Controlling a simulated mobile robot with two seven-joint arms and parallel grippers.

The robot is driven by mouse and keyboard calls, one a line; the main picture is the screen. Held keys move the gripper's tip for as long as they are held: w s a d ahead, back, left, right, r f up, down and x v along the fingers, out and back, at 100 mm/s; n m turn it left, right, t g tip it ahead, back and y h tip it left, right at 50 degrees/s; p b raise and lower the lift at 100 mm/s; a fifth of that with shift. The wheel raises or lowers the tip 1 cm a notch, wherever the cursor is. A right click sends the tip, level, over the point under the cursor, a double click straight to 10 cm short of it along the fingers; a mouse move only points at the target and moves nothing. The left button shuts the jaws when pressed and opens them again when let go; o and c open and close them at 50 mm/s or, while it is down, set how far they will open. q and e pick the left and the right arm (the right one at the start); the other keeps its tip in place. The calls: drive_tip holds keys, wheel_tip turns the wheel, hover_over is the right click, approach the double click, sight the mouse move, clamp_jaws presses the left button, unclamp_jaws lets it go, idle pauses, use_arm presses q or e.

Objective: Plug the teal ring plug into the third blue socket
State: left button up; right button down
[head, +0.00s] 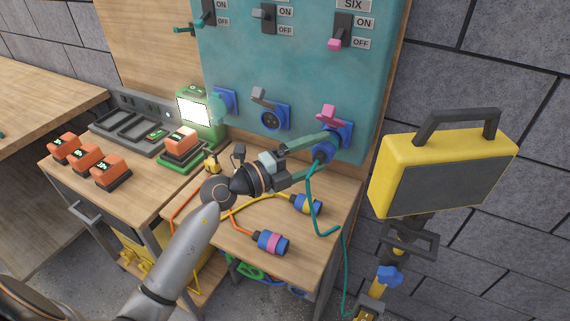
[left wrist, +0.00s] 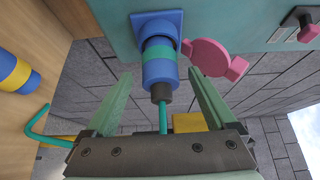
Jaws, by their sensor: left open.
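The teal ring plug (left wrist: 159,70) is blue with a teal band and sits end-on in the third blue socket (left wrist: 155,22), in line with it. In the head view the plug (head: 323,152) is partly covered by a finger, at the third socket (head: 346,132) below its raised pink lid (head: 327,113). Its teal cable hangs down. My left gripper (left wrist: 160,80) is open, with one finger on each side of the plug and visible gaps between. In the head view this gripper (head: 322,150) reaches the panel from the left. My right gripper is not in view.
A pink-banded plug (head: 271,242) and a yellow-banded plug (head: 307,204) lie on the wooden table (head: 330,245). The second socket (head: 270,118) is empty on the teal panel (head: 290,65). A yellow work lamp (head: 440,165) stands close on the right.

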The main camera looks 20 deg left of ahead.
use_arm(q)
drive_tip(key=b+v, duration=0.1)
drive_tip(key=v, duration=1)
drive_tip(key=shift+r, duration=0.15)
